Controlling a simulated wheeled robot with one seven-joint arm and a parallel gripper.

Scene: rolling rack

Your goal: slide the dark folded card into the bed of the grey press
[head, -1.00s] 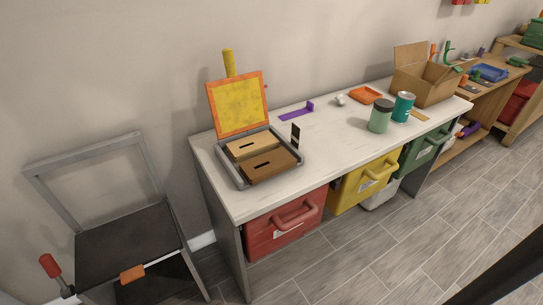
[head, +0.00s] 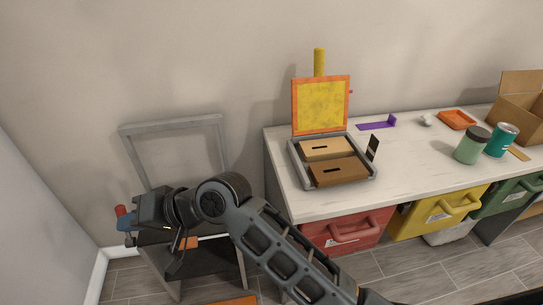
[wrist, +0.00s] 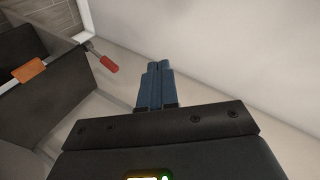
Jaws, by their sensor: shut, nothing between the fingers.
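A small dark card (head: 372,147) with a pale mark stands upright on the white table, at the right edge of a grey tray. A grey stand (head: 172,124) with an upright open frame, a dark flat bed (head: 216,262) and a red handle (head: 120,211) is at the left. It looks like the press, though I cannot be sure. My gripper (head: 125,224) is beside the red handle in the head view, and my arm hides part of the bed. In the wrist view my blue fingers (wrist: 155,66) are shut together and empty, with the handle (wrist: 108,63) to their left.
The grey tray (head: 374,182) holds two slotted brown blocks under a raised yellow-and-orange lid (head: 321,105). Coloured bins are below. The wall is close behind.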

